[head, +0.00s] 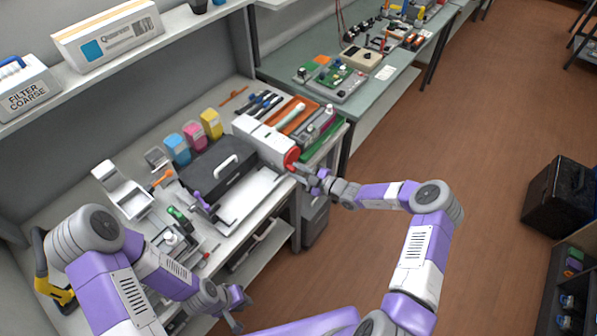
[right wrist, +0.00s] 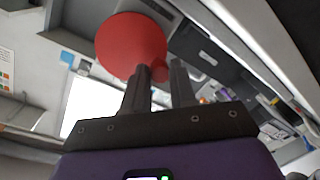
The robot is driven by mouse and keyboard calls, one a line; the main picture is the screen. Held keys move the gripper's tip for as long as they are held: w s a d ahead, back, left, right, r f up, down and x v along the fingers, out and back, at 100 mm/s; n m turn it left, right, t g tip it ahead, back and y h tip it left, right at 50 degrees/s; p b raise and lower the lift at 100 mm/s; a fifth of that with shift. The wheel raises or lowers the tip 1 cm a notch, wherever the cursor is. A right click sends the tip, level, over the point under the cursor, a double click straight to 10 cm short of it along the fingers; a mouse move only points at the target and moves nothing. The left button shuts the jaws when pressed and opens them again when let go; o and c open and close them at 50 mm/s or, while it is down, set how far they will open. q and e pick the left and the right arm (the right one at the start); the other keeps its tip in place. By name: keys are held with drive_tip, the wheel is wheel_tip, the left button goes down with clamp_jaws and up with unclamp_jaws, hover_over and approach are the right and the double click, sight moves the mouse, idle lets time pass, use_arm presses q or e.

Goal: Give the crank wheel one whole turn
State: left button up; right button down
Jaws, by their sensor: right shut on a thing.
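The red crank wheel (head: 292,159) is on the right end of a white machine (head: 262,138) on the bench. It shows as a large red disc in the right wrist view (right wrist: 128,45). My right gripper (head: 307,173) is at the wheel, its two dark fingers (right wrist: 160,75) reaching to the disc's lower right edge. They are shut on the wheel's handle, which is mostly hidden between them. My left gripper (head: 238,304) is empty, with its fingers apart, low in front of the bench's front edge.
A black box (head: 215,168) and cyan, magenta and yellow toner containers (head: 193,135) stand left of the machine. An orange tray (head: 293,118) with tools lies behind the wheel. A green-topped bench (head: 345,100) is further back. The floor at right is open, with a black case (head: 557,195).

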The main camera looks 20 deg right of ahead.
idle(0.3)
drive_tip(key=c, duration=0.9)
unclamp_jaws()
drive_tip(key=shift+d, duration=0.1)
drive_tip(key=v, duration=0.7)
drive_tip(key=shift+s+d, duration=0.1)
drive_tip(key=shift+s, duration=0.1)
